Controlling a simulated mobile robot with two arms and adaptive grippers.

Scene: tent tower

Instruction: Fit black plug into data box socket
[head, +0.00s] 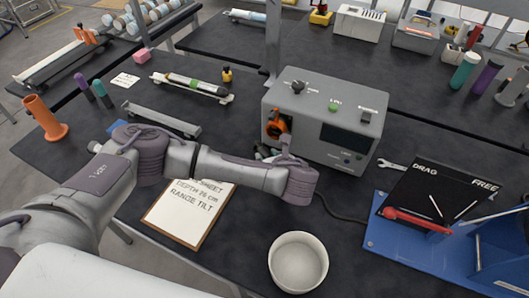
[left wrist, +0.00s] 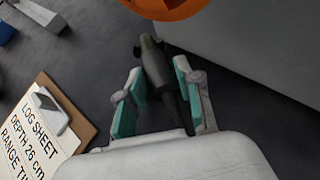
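The data box is a grey box (head: 312,112) with knobs on top and a dark screen. An orange ring-shaped socket (head: 278,124) sits in an opening at its left side; its orange edge also shows at the top of the left wrist view (left wrist: 165,8). My left gripper (left wrist: 160,75) has its teal pads on either side of the black plug (left wrist: 154,62), holding it near the fingertips. The plug's front end points toward the orange socket and appears apart from it. In the head view my wrist mostly hides the gripper and plug. My right gripper is out of view.
A clipboard log sheet (head: 188,212) lies below my left arm. A white bowl (head: 298,262) stands at the front. A blue tray (head: 400,243) with a black panel and a wrench (head: 392,165) are at right. A dark cable (head: 340,212) runs across the table.

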